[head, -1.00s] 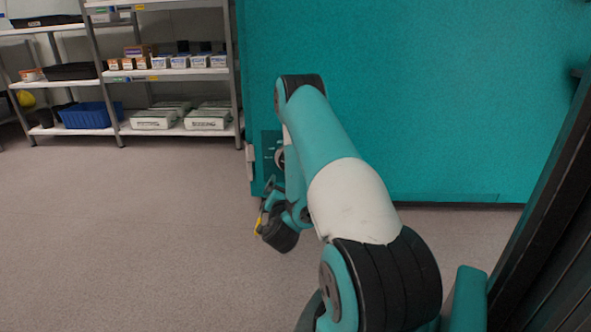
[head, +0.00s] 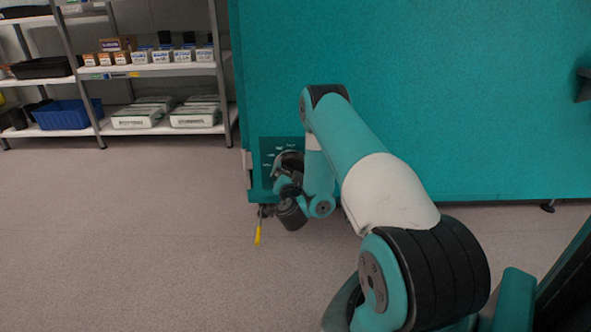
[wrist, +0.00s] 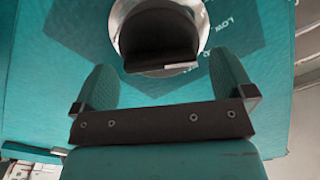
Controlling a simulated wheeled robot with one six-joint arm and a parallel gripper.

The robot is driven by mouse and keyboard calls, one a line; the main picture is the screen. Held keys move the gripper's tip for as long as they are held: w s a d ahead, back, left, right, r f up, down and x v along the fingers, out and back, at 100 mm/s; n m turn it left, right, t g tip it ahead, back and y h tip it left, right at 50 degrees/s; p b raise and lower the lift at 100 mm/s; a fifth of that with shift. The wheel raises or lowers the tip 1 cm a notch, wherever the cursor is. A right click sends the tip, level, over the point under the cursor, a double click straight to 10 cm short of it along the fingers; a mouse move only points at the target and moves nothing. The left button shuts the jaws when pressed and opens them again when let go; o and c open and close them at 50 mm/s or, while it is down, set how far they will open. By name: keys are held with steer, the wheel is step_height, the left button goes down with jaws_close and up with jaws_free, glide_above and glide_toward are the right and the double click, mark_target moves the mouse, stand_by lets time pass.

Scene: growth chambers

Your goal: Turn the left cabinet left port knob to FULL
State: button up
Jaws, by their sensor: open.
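The knob (wrist: 160,38) fills the top middle of the wrist view, a dark grip bar inside a silver ring with a pale mark at its lower edge. It sits on a darker panel of the teal cabinet (head: 430,100). The word LOW is readable right of the knob, tilted; other labels are unclear. My gripper (wrist: 163,66) is open, its two teal fingers spread left and right below the knob. No clear contact shows. In the head view, my wrist hides much of the knob on the dark panel (head: 268,150) at the cabinet's lower left.
Shelving (head: 165,70) with boxes and a blue bin (head: 62,115) stands at the left. A dark structure (head: 570,295) stands at the lower right edge.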

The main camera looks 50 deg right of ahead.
mark_target(292, 170)
steer(key=shift+x, duration=1.1)
steer(key=shift+w, duration=0.1)
steer(key=shift+d, duration=0.15)
steer(key=c, duration=0.7)
steer(key=shift+o, duration=0.2)
